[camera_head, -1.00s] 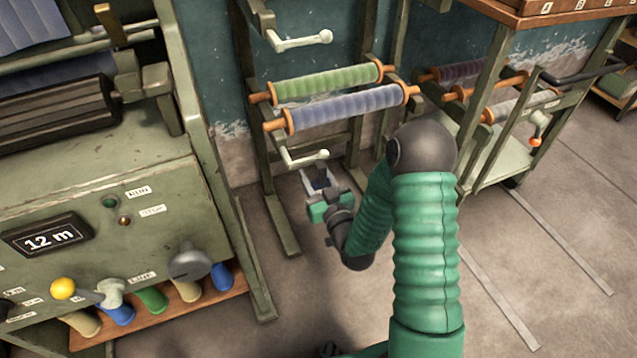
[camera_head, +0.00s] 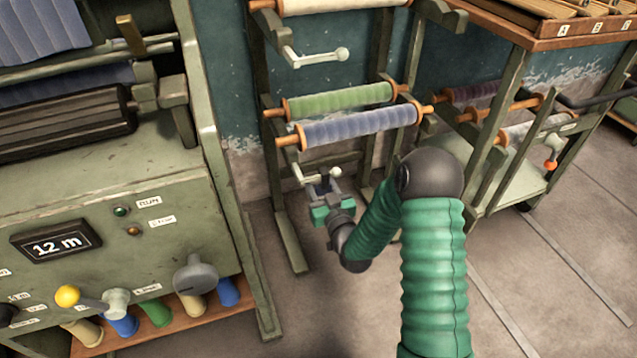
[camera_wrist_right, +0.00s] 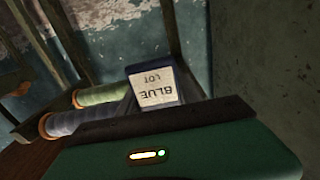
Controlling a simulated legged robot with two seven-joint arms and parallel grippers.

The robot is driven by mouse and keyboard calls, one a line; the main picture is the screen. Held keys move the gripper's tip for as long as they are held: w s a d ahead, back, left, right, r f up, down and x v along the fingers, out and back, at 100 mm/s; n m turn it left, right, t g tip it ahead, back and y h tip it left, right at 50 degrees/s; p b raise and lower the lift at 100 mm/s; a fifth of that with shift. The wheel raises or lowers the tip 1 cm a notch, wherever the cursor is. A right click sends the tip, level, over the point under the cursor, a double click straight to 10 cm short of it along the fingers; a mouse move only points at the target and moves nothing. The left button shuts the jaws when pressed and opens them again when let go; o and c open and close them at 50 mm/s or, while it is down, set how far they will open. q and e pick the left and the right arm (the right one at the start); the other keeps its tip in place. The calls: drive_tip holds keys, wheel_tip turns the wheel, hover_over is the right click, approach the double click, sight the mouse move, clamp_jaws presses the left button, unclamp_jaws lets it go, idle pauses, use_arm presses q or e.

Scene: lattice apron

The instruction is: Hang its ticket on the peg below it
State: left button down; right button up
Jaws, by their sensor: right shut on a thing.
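A blue cloth roll (camera_head: 360,124) lies across the rack with a green roll (camera_head: 340,98) behind it. A pale peg with a ball end (camera_head: 309,179) juts out from the rack below the blue roll. My right gripper (camera_head: 324,181) is at this peg's outer end and overlaps it in the head view; I cannot tell whether they touch. In the right wrist view it is shut on a ticket (camera_wrist_right: 158,87), whose pale face reads "BLUE LOT" upside down. The ticket's face cannot be made out in the head view. My left gripper is out of view.
A similar pale peg (camera_head: 320,57) sits higher on the rack, under a cream roll (camera_head: 335,5). A green machine (camera_head: 110,190) with levers stands at the left. A cart (camera_head: 520,180) with more rolls stands at the right. The floor in front is clear.

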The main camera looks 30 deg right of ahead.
drive_tip(key=o, duration=1.4)
drive_tip(key=shift+o, duration=0.2)
drive_tip(key=shift+s, duration=0.1)
drive_tip(key=p+v, duration=0.8)
drive_tip(key=v, duration=0.8)
drive_tip(key=shift+s+f, duration=0.2)
drive_tip(key=shift+s, duration=0.15)
